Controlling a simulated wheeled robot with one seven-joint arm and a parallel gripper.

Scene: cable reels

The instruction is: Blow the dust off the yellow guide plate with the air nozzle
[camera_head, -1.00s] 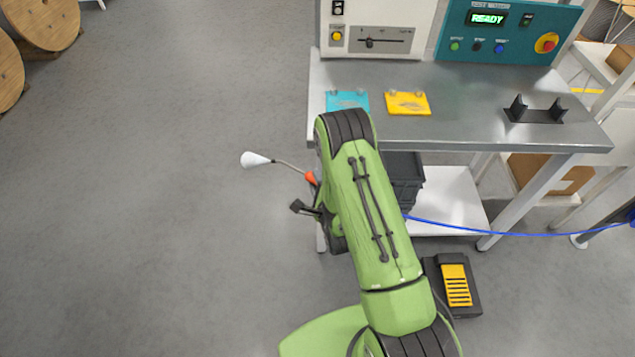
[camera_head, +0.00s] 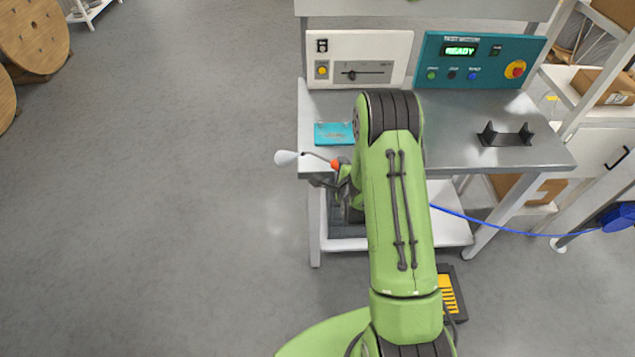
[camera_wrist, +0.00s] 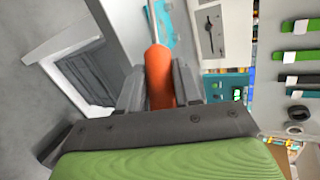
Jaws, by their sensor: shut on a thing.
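My gripper (camera_wrist: 160,76) is shut on the orange handle of the air nozzle (camera_wrist: 159,80). In the head view the nozzle (camera_head: 336,164) sticks out left of my arm, with a thin metal tube and a white bulb-shaped tip near the bench's front left corner. The gripper's fingers are mostly hidden by my arm there. The yellow guide plate does not show in either current view; my green arm covers that part of the bench. A teal plate (camera_head: 332,134) lies on the bench's left part, just beyond the nozzle, its right side close to my arm.
The metal bench (camera_head: 460,155) carries a white control panel (camera_head: 385,47), a teal panel (camera_head: 430,78) reading READY, and a black bracket (camera_head: 507,139). A blue hose (camera_head: 490,218) runs to the right. A yellow-and-black pedal (camera_head: 448,293) lies on the floor.

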